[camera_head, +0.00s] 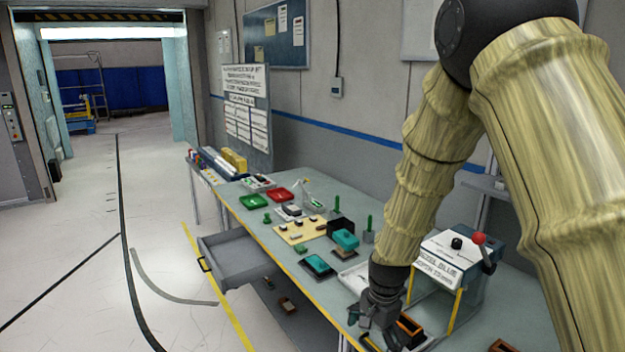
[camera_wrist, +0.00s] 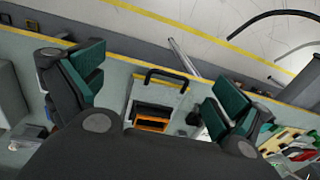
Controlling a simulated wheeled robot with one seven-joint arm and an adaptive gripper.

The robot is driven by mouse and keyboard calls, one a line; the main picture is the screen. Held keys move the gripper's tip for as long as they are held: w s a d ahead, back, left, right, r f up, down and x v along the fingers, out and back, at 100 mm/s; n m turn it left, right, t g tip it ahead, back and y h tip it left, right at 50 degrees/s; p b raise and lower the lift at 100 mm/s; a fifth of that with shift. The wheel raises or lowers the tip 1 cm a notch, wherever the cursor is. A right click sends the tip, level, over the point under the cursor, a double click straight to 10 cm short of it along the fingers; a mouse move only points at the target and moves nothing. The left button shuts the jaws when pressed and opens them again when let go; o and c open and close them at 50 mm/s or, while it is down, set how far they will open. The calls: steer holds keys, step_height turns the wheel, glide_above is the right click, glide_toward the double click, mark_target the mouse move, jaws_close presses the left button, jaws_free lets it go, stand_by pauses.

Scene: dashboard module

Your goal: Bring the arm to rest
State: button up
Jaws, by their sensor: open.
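My arm, in a yellowish cover, reaches down from the upper right in the head view. My gripper (camera_head: 378,322) hangs over the near part of the workbench (camera_head: 500,330). In the wrist view my gripper (camera_wrist: 155,92) has its two green-padded fingers spread wide apart with nothing between them. Beyond the fingers, an open dark box with orange edges (camera_wrist: 152,118) and a black handle (camera_wrist: 167,76) show on the bench. In the head view an orange-brown box (camera_head: 410,328) is beside the gripper, partly hidden by it.
A module with a red-knobbed lever (camera_head: 479,239) stands right of the gripper, close to my arm. An open grey drawer (camera_head: 235,258) juts out at the bench's front. Red (camera_head: 280,194) and green (camera_head: 252,202) trays and small parts lie farther along. The floor at left is clear.

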steer(key=s+d+f+n+b, duration=0.25)
steer(key=s+f, duration=0.45)
steer(key=f, duration=0.5)
steer(key=s+d+f+n+b, duration=0.25)
steer(key=s+f, duration=0.45)
steer(key=f, duration=0.4)
steer(key=s+d+f+n+b, duration=0.1)
steer(key=s+f+n+b, duration=0.1)
steer(key=s+f, duration=0.5)
steer(key=s+d+f+n+b, duration=0.1)
steer(key=s+f, duration=0.7)
steer(key=s, duration=0.8)
steer(key=shift+s+d+n+g+b, duration=0.15)
steer(key=shift+d+n+g+b, duration=0.4)
steer(key=shift+n, duration=0.65)
steer(key=shift+d, duration=0.1)
